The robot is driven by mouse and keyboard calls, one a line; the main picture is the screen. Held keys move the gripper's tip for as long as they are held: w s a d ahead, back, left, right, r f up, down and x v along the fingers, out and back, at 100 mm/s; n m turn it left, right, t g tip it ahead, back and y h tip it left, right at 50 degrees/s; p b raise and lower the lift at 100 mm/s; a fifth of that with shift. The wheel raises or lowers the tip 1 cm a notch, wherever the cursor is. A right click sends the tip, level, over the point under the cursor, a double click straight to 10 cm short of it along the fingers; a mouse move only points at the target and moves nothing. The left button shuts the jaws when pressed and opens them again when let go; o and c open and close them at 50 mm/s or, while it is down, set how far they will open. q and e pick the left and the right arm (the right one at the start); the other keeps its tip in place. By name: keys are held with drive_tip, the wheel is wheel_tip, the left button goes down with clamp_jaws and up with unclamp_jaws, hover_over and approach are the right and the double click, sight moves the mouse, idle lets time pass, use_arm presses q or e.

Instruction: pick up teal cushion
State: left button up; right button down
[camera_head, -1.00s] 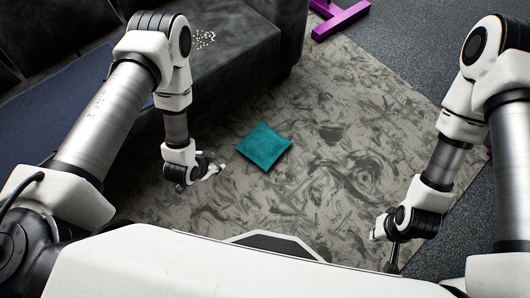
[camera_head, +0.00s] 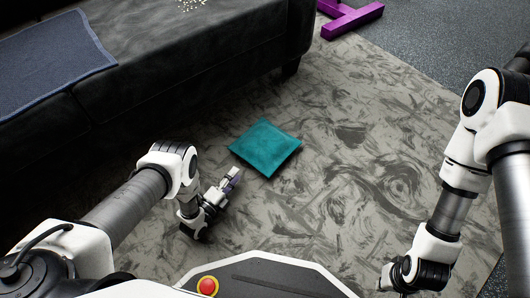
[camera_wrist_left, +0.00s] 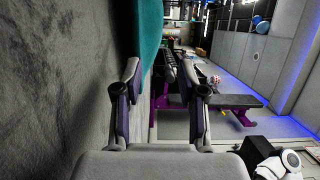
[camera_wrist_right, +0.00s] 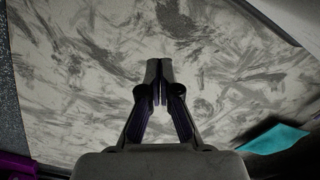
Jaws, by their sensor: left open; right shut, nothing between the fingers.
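The teal cushion (camera_head: 266,147) lies flat on the patterned grey rug, right of the dark sofa. My left gripper (camera_head: 232,178) is low over the rug, just at the near-left side of the cushion, and points toward it. In the left wrist view my left gripper (camera_wrist_left: 160,78) has its fingers apart, with the cushion (camera_wrist_left: 150,45) edge-on ahead, around the left finger. I cannot tell whether they touch. My right gripper (camera_wrist_right: 158,68) is shut and empty above the rug. The cushion (camera_wrist_right: 274,138) shows at the lower right of that view.
The dark sofa (camera_head: 190,62) with a blue-grey blanket (camera_head: 50,62) stands at the left. A purple metal frame (camera_head: 350,20) is at the top. The rug (camera_head: 345,190) right of the cushion is clear.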

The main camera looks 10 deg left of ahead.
sight(248, 172)
use_arm(q)
wheel_tip(248, 172, down, 4)
drive_tip(key=shift+r+b, duration=0.1)
drive_tip(key=shift+b, duration=0.65)
drive_tip(key=shift+b+x, duration=0.45)
drive_tip(key=shift+x, duration=0.65)
drive_tip(key=b+x, duration=0.3)
drive_tip(key=x, duration=0.1)
drive_tip(key=shift+w+d, duration=0.15)
drive_tip(key=shift+w, duration=0.2)
use_arm(e)
drive_tip(key=f, duration=0.2)
drive_tip(key=w+f, duration=0.1)
drive_tip(key=f, duration=0.2)
drive_tip(key=w+f, duration=0.1)
drive_tip(key=f, duration=0.1)
drive_tip(key=shift+d+f, duration=0.1)
drive_tip(key=shift+f, duration=0.05)
use_arm(q)
drive_tip(key=shift+w+d+r, duration=0.1)
drive_tip(key=shift+w, duration=0.2)
use_arm(e)
drive_tip(key=shift+f+t, duration=0.1)
drive_tip(key=shift+t, duration=0.2)
use_arm(q)
drive_tip(key=shift+r, duration=0.15)
use_arm(e)
drive_tip(key=shift+r, duration=0.2)
use_arm(q)
clamp_jaws()
